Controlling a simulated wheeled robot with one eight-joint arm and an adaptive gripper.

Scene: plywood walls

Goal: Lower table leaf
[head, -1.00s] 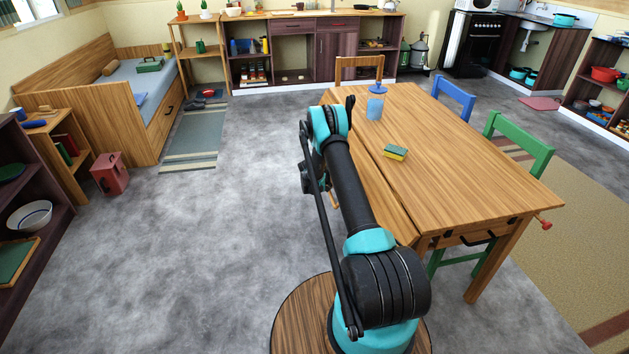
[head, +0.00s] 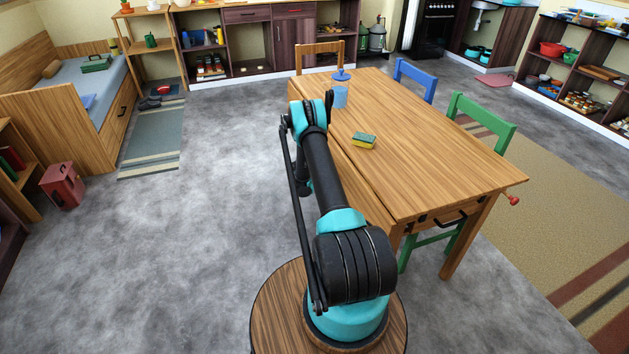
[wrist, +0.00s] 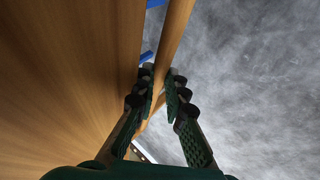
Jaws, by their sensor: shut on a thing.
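The wooden table (head: 430,150) stands right of centre in the head view, its top flat. Its leaf (head: 362,195) is the narrow board along the left side, beyond a dark seam, partly hidden behind my arm. It seems to tilt down slightly from the seam. In the wrist view a broad wooden surface (wrist: 70,70) fills the left. A lighter wooden strip, apparently the leaf's edge (wrist: 176,25), runs down between my fingers. My gripper (wrist: 160,80) is closed around this strip. In the head view my arm hides the gripper.
A green-and-yellow sponge (head: 363,141) and a clear bottle with a blue top (head: 341,95) stand on the table. Blue (head: 416,78), green (head: 482,115) and wooden (head: 320,52) chairs surround it. Grey floor is open to the left, with a red box (head: 62,185) farther off.

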